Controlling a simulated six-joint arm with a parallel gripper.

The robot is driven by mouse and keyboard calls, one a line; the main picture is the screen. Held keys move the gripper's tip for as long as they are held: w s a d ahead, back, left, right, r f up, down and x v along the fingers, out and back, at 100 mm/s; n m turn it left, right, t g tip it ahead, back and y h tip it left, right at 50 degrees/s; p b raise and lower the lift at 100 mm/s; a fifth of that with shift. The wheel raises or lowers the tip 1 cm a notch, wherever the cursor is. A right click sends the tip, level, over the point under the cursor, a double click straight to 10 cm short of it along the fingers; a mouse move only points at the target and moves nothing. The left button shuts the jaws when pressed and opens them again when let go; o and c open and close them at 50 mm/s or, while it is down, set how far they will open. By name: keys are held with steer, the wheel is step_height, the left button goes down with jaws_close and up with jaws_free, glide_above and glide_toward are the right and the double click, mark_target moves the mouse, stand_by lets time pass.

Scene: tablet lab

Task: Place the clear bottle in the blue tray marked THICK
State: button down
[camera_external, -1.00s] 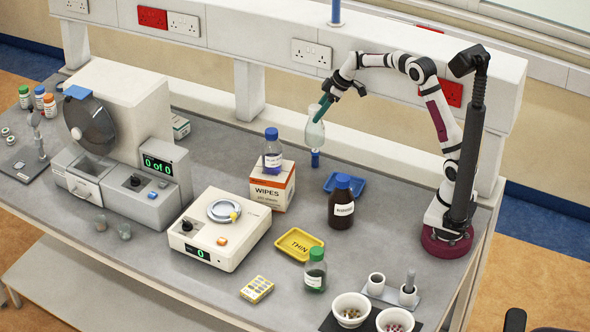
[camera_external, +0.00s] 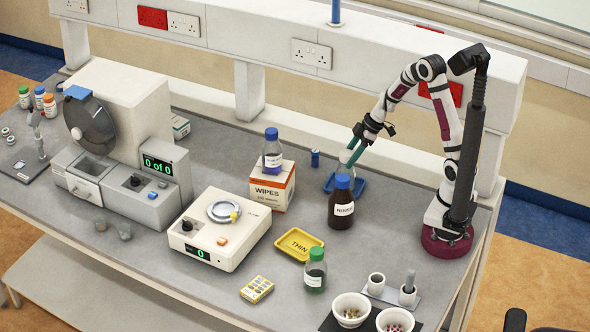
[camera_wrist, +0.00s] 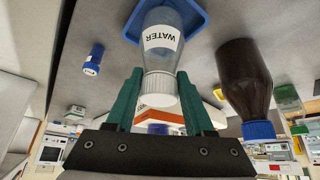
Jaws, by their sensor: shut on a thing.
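The clear bottle with a white cap shows in the wrist view (camera_wrist: 163,22), its label reading WATER. My gripper (camera_wrist: 157,90) has its green fingers shut on the bottle at the cap. In the external view my gripper (camera_external: 353,153) is low over the blue tray (camera_external: 360,190), with the bottle (camera_external: 345,157) upright beneath it, partly hidden by the brown bottle. The blue tray (camera_wrist: 199,22) also shows around the bottle's base in the wrist view. I cannot tell whether the base touches the tray. The tray's marking cannot be read.
The brown bottle with a blue cap (camera_external: 341,209) stands close in front of the blue tray. A small blue cylinder (camera_external: 315,158) stands left of the tray. The WIPES box (camera_external: 272,187) carries another blue-capped bottle (camera_external: 272,153). A yellow tray marked THIN (camera_external: 299,244) lies further forward.

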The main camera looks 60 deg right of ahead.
steer(key=shift+c, duration=1.4)
jaws_free()
steer(key=shift+f, duration=0.1)
steer(key=a+v, duration=0.1)
steer(key=v, duration=0.7)
steer(key=s+a+r+m+g, duration=0.2)
steer(key=s+a+r+m, duration=0.1)
steer(key=s+a, duration=0.3)
steer(key=s+a+r+m+g, duration=0.1)
steer(key=s+a+r+m, duration=0.15)
steer(key=s+a, duration=0.3)
steer(key=s+a+m+g+h, duration=0.1)
steer(key=s+a+m+g, duration=0.1)
steer(key=s+m, duration=0.5)
steer(key=s, duration=0.4)
steer(key=shift+s+a+f+m+h, duration=0.25)
steer(key=shift+f+m+h, duration=0.05)
steer(key=shift+m+h, duration=0.1)
